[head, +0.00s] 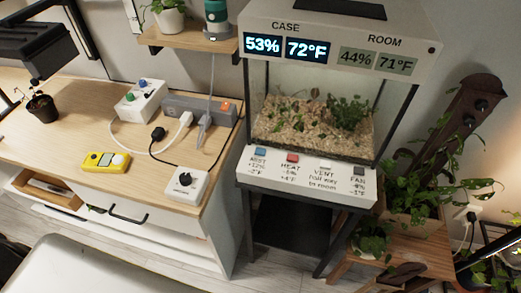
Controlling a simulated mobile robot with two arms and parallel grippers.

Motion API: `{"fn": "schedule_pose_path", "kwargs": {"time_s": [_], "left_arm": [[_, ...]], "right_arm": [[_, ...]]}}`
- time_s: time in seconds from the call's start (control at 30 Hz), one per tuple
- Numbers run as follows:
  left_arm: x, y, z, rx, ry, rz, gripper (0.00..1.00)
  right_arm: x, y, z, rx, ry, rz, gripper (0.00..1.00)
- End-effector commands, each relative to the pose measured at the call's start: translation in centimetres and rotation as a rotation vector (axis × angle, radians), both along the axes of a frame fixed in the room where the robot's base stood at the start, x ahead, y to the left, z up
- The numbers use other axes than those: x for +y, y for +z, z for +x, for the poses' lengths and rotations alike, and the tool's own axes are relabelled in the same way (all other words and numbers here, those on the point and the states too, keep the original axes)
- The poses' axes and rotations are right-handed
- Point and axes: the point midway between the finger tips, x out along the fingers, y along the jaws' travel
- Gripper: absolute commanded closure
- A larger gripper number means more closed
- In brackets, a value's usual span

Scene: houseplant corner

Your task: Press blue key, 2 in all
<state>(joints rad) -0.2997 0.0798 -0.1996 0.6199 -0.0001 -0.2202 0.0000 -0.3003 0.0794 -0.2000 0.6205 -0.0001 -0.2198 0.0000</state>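The blue key (261,150) is at the left end of the white sloped panel (310,178) along the front foot of the glass terrarium case (318,110). Small print below it appears to read +12% and -2°F. A red key (292,157), labelled HEAT, a pale key (325,164), labelled VENT, and a dark grey key (360,170), labelled FAN, follow to its right. The case display (289,47) reads 53% and 72°F. The room display (377,60) reads 44% and 71°F. Neither gripper shows, and nothing covers the blue key.
A wooden desk (60,140) at left holds a yellow device (106,162), a white dial box (185,184), a white box with knobs (140,97) and a power strip (195,106) with cables. Leafy plants (415,170) crowd the right. Space before the panel looks clear.

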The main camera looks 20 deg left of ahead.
Motion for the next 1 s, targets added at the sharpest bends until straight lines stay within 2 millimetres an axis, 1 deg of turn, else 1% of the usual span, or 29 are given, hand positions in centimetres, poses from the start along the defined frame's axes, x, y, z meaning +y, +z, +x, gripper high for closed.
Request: {"fn": "schedule_pose_path", "kwargs": {"time_s": [0.03,0.07,1.0], "left_arm": [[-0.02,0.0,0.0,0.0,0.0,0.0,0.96],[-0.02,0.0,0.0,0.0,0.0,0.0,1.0],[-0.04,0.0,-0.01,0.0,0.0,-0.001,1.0]], "right_arm": [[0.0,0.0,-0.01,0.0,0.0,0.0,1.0],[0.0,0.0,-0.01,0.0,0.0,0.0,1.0],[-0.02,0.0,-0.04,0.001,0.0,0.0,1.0]]}}
